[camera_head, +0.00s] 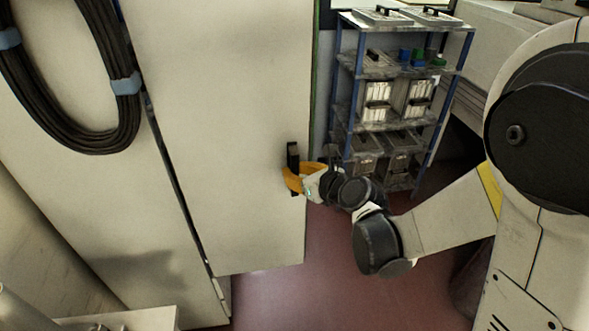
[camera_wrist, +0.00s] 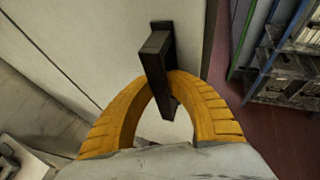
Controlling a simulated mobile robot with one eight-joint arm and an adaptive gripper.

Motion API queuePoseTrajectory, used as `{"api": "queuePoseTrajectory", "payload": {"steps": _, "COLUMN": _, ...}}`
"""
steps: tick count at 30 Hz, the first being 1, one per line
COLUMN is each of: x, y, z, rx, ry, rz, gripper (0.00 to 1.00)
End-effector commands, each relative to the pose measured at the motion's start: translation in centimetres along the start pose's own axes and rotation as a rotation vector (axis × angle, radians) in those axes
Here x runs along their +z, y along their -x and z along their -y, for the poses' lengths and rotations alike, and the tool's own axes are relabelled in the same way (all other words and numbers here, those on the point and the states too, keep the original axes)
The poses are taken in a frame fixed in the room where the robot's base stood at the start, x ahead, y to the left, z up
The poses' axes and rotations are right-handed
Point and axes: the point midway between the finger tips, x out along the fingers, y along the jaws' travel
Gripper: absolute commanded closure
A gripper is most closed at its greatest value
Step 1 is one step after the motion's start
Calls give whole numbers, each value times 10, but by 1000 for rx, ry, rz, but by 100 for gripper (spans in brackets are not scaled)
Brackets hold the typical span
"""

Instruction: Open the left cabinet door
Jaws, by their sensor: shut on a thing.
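A tall pale cabinet door (camera_head: 215,130) fills the centre-left of the head view, with a dark seam along its left side. It also shows in the wrist view (camera_wrist: 100,40). A black bar handle (camera_head: 293,156) stands near the door's right edge; in the wrist view the handle (camera_wrist: 155,50) runs down between my fingers. My gripper (camera_head: 293,178) has orange fingers and is shut on the handle. In the wrist view the fingertips of my gripper (camera_wrist: 165,85) close from both sides of it. I cannot tell whether the door stands ajar.
A blue-framed shelf rack (camera_head: 345,105) with bins and small boxes stands right of the door, close behind my gripper. A black cable coil (camera_head: 95,140) hangs on the pale panel at the left. Red floor (camera_head: 300,300) is clear below the door.

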Motion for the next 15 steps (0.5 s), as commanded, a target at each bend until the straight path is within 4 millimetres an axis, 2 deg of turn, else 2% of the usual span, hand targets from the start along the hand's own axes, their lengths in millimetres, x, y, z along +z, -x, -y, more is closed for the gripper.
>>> {"api": "queuePoseTrajectory", "payload": {"steps": 10, "x": 0, "y": 1, "z": 2, "rx": -5, "ry": 0, "rz": 2, "gripper": 100}}
{"api": "queuePoseTrajectory", "payload": {"steps": 11, "x": 0, "y": 1, "z": 2, "rx": -6, "ry": 0, "rz": 2, "gripper": 78}}
{"api": "queuePoseTrajectory", "payload": {"steps": 12, "x": 0, "y": 1, "z": 2, "rx": -6, "ry": 0, "rz": 2, "gripper": 66}}
{"api": "queuePoseTrajectory", "payload": {"steps": 13, "x": 0, "y": 1, "z": 2, "rx": -5, "ry": 0, "rz": 2, "gripper": 59}}
{"api": "queuePoseTrajectory", "payload": {"steps": 15, "x": 0, "y": 1, "z": 2, "rx": -5, "ry": 0, "rz": 2, "gripper": 59}}
